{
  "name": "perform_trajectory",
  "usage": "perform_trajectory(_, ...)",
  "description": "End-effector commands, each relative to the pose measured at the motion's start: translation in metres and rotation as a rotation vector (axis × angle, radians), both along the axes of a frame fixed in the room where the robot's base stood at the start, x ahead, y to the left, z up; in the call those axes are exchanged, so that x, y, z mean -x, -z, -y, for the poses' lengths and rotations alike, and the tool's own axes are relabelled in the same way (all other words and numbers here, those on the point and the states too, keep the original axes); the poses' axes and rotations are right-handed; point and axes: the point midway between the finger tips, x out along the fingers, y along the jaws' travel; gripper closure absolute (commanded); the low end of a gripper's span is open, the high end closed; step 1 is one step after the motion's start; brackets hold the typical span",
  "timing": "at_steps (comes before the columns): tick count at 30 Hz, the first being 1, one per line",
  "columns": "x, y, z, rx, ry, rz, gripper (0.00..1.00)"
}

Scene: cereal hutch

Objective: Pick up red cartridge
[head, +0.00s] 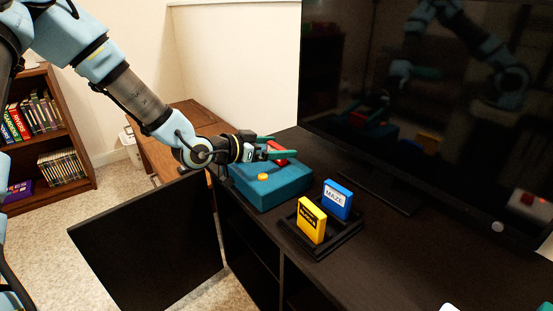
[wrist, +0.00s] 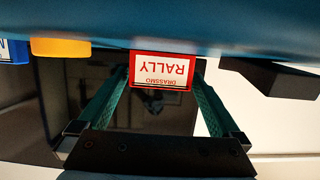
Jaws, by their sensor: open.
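The red cartridge (head: 276,146) stands at the top of the teal console (head: 268,190), toward its back edge. In the wrist view the red cartridge (wrist: 161,70) shows a white label reading RALLY, upside down. Its lower end meets the console, and I cannot tell how deep it sits. My gripper (head: 281,148) is open, with its green fingers around the cartridge, one on each side. In the wrist view gaps show between the cartridge and both fingers. The fingers partly hide the cartridge in the head view.
A black tray (head: 335,246) holds a yellow cartridge (head: 311,220) and a blue cartridge (head: 337,199) in front of the console. An orange button (head: 263,177) is on the console. A large TV (head: 440,90) stands behind on the dark cabinet (head: 400,255). A cabinet door (head: 150,240) hangs open.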

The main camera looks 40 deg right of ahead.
Motion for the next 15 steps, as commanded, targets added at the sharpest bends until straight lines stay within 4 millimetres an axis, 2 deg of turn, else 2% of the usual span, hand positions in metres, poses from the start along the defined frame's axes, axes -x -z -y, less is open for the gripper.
perform_trajectory(7,-0.0002,0.0002,0.0015,0.000,-0.001,0.000,0.01)
perform_trajectory(15,-0.0002,0.0001,0.0013,0.000,-0.001,0.000,0.31)
